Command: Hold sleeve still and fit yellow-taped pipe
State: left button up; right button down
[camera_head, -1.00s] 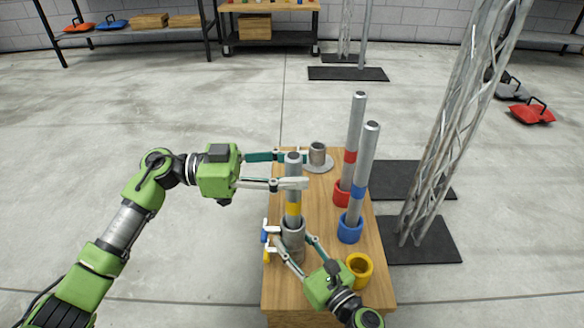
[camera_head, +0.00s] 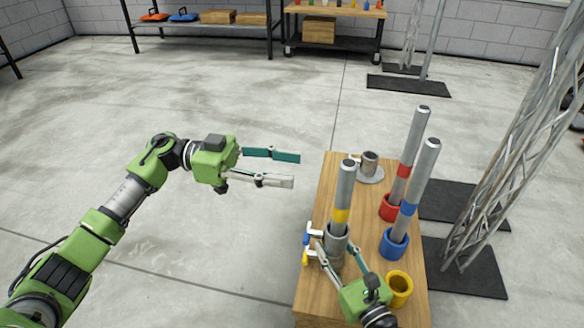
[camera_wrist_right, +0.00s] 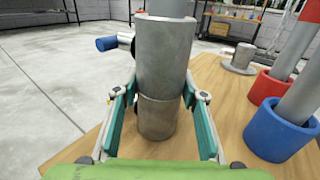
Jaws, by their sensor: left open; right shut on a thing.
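The yellow-taped pipe (camera_head: 343,196) stands upright with its lower end inside the grey metal sleeve (camera_head: 335,243) on the wooden table. The sleeve, with blue and yellow side handles, also shows in the right wrist view (camera_wrist_right: 164,65). My right gripper (camera_head: 336,255) is shut around the sleeve; in its wrist view the teal finger pads (camera_wrist_right: 158,110) press on both sides of it. My left gripper (camera_head: 297,169) is open and empty, left of the pipe and clear of it. How deep the pipe sits is hidden by the sleeve.
A red-taped pipe (camera_head: 411,155) stands in a red cup (camera_head: 389,208), a blue-taped pipe (camera_head: 417,185) in a blue cup (camera_head: 393,244). An empty yellow cup (camera_head: 399,288) and a grey flanged socket (camera_head: 370,170) are on the table (camera_head: 335,180). A lattice tower (camera_head: 510,165) stands at right.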

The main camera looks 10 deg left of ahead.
jog(key=c, duration=1.2)
grip_release()
